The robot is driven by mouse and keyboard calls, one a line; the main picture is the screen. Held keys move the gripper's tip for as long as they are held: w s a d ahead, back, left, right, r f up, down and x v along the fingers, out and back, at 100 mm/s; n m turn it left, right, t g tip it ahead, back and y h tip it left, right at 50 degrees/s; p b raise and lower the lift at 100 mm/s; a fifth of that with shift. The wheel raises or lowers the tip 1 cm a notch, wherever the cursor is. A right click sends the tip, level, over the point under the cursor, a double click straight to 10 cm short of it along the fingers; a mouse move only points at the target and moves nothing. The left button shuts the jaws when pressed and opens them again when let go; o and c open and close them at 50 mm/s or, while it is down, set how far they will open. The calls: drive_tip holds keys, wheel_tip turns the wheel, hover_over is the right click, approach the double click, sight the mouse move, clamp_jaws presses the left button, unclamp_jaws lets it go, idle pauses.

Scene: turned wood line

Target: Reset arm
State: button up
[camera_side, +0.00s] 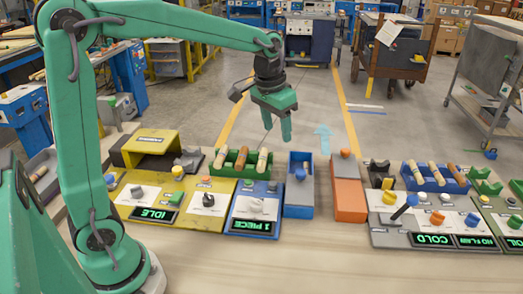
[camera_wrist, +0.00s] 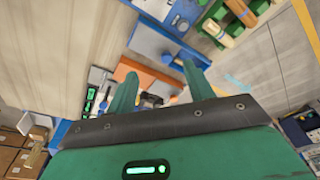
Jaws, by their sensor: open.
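My gripper (camera_side: 278,130) is green and hangs fingers down above the far side of the workbench, over the blue and green trays. It is empty. In the wrist view my gripper (camera_wrist: 158,77) shows two green fingers spread apart with nothing between them. A narrow blue tray (camera_side: 299,200) stands below and a little right of the fingers in the side view. An orange block (camera_side: 348,202) stands right of that tray. The fingers are clear of both.
A green rack (camera_side: 229,169) with several turned wood pieces stands left of the blue tray. A yellow panel (camera_side: 205,222) reads IDLE, a blue panel (camera_side: 260,205) reads 1 PIECE. The bench front (camera_side: 290,270) is bare.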

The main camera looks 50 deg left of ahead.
drive_tip(key=s+t, duration=0.3)
drive_tip(key=s, duration=1.7)
drive_tip(key=shift+s+d+r+t, duration=0.2)
drive_tip(key=shift+t, duration=0.1)
